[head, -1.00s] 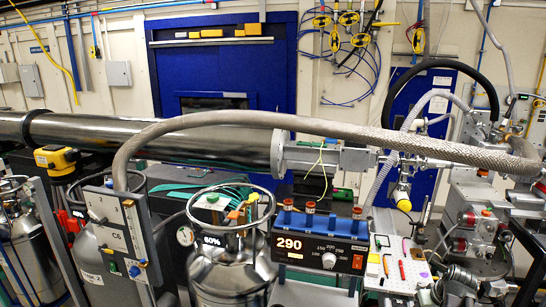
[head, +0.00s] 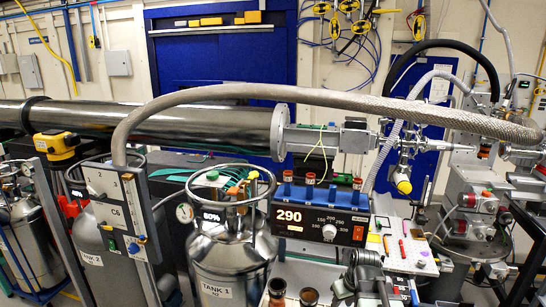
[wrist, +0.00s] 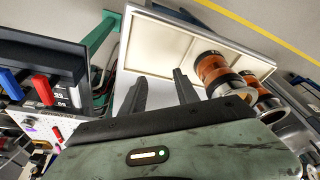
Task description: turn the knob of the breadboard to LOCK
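The breadboard (head: 398,254) is a pale perforated panel with small coloured tools and parts on it, right of the heater box in the head view. A corner of it (wrist: 40,122) shows at the left of the wrist view. A small purple round part on it (wrist: 30,124) may be the knob; it is small, and I cannot read its setting or a LOCK mark. My gripper (wrist: 161,84) has its two dark fingers apart with nothing between them. It points past the breadboard, toward a pale tray and amber bottles.
A heater box (head: 320,218) reading 290 holds vials in a blue block. Tank 1 (head: 222,262) stands left of the heater. A braided hose (head: 330,95) crosses above the bench.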

